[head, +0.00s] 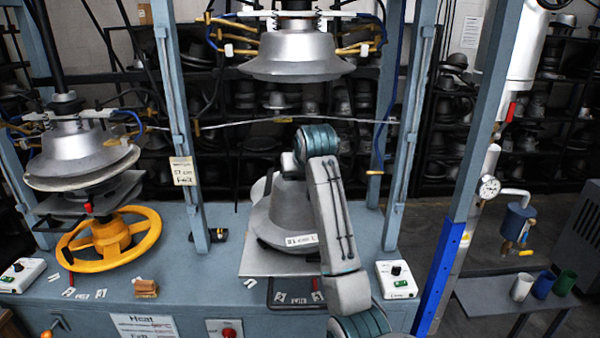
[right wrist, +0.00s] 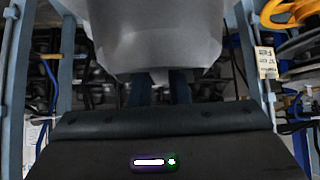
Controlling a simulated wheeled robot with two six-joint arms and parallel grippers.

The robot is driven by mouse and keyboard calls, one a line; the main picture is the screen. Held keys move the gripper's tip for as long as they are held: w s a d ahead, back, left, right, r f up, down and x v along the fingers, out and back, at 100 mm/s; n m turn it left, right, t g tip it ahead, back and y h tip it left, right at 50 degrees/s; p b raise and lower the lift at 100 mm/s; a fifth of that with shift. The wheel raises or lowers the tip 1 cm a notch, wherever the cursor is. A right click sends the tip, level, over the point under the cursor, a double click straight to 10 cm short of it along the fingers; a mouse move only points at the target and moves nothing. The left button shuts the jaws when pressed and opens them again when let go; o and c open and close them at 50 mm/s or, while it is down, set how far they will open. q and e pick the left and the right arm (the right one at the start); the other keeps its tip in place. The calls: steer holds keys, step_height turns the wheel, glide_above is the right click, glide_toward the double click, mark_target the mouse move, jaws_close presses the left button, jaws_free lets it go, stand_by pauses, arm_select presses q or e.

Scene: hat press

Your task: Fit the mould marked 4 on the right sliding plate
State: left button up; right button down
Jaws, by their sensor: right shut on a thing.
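A grey metal mould (head: 275,212), shaped like a hat crown with a flared foot, is at the right sliding plate (head: 255,262). It looks upright and over the plate; I cannot tell whether it bears fully on it. A small white label shows low on its front, too small to read surely. My right arm reaches across the mould's right side. In the right wrist view my right gripper's fingers (right wrist: 163,88) are shut on the mould (right wrist: 155,35), whose grey wall fills the top. The head view hides the fingertips behind the arm. My left gripper is not in view.
A grey upper mould (head: 297,52) hangs above the plate. Blue posts (head: 398,130) stand on both sides. Control boxes (head: 397,280) sit on the bench. A left station has a yellow handwheel (head: 110,240). Several moulds fill the back shelves.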

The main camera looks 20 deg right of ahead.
steer(key=shift+r, duration=0.1)
steer(key=c, duration=1.3)
jaws_free()
steer(key=shift+s, duration=0.2)
steer(key=shift+f, duration=0.2)
steer(key=shift+s+r+b, duration=0.15)
steer(key=shift+r+b, duration=0.05)
steer(key=shift+b, duration=0.15)
steer(key=b+v, duration=0.1)
steer(key=v, duration=0.9)
steer(key=shift+s+r, duration=0.15)
steer(key=shift+r, duration=0.1)
steer(key=shift+a, duration=0.1)
